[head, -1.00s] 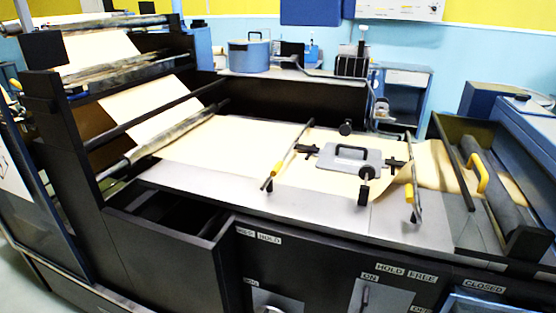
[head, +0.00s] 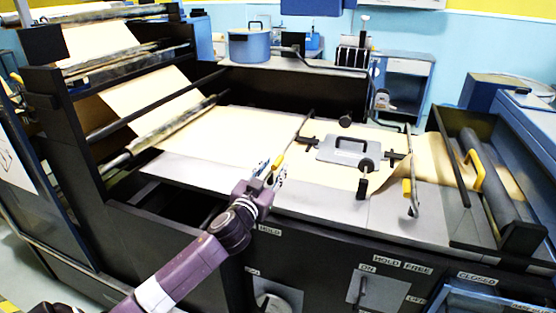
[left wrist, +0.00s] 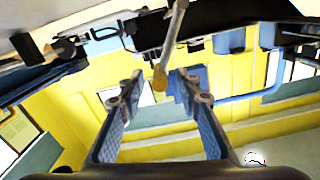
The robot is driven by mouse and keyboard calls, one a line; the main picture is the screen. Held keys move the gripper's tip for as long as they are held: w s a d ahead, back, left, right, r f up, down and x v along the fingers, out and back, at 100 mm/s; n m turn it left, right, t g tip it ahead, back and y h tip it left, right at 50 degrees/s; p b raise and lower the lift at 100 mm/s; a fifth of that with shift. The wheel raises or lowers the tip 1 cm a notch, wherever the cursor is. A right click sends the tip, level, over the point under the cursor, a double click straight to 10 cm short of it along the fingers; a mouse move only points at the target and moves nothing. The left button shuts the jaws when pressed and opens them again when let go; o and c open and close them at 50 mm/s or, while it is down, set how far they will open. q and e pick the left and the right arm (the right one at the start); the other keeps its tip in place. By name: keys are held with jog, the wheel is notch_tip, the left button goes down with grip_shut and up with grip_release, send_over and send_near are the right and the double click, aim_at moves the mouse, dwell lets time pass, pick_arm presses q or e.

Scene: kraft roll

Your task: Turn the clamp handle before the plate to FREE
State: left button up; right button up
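The clamp handle before the plate is a thin rod with a yellow grip (head: 278,161), to the left of the grey plate (head: 352,150). In the left wrist view its rod hangs down from the top edge, and its yellow end (left wrist: 160,79) shows between my fingertips. My left gripper (head: 270,174) is at the grip's near end. Its fingers (left wrist: 160,90) are open, with visible gaps on both sides of the grip. Below, the HOLD label (head: 269,229) shows; the label to its left is hidden by my arm. My right gripper is out of view.
A second yellow-gripped clamp handle (head: 408,188) stands right of the plate. Kraft paper (head: 225,135) runs beneath both. A black knob (head: 362,187) stands at the plate's near side. A dark roller with a yellow handle (head: 478,170) lies at right.

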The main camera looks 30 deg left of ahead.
aim_at(278, 160)
pick_arm(q)
jog(key=shift+p+x, duration=0.35)
jog(key=shift+x, duration=1.45)
grip_shut()
